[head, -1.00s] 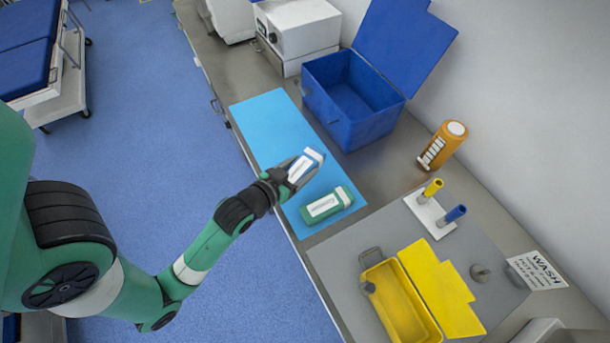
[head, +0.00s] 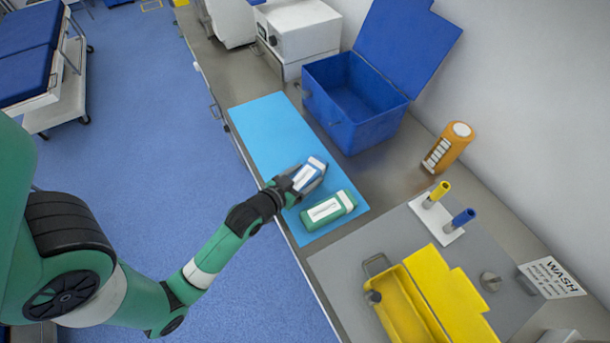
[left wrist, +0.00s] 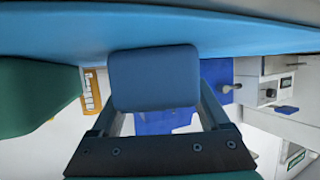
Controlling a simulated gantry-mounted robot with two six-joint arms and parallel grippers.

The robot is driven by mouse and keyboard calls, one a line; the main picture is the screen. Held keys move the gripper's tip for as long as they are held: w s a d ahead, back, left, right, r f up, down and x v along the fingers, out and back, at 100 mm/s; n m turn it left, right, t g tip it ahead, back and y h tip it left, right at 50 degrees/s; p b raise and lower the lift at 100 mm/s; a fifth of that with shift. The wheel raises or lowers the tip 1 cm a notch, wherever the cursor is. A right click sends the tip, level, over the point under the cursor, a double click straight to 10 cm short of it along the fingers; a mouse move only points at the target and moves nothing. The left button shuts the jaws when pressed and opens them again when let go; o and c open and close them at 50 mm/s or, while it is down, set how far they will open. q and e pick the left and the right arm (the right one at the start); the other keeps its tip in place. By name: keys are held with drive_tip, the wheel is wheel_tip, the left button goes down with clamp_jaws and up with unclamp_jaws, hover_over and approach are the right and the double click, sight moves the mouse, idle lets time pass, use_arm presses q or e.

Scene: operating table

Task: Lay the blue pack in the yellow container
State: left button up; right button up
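The blue pack (head: 311,172), with a white label, is at the near end of the light blue mat, beside the green pack. My left gripper (head: 292,180) has its fingers on both sides of it and looks shut on it. In the left wrist view the blue pack (left wrist: 153,78) fills the space between the fingers, close to the mat; whether it touches the mat is hard to tell. The yellow container (head: 398,306) stands open at the front right, its lid (head: 446,290) folded back to the right. My right gripper is not in view.
The green pack (head: 328,211) lies on the light blue mat (head: 268,126). An open blue box (head: 352,125) stands behind. An orange bottle (head: 447,150) and a white holder (head: 436,218) with yellow and blue tubes stand at the right. The far part of the mat is clear.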

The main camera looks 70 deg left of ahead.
use_arm(q)
drive_tip(key=shift+o, duration=1)
drive_tip(key=shift+r, duration=0.15)
drive_tip(key=p+v, duration=0.2)
drive_tip(key=v, duration=1)
drive_tip(key=shift+w, duration=0.1)
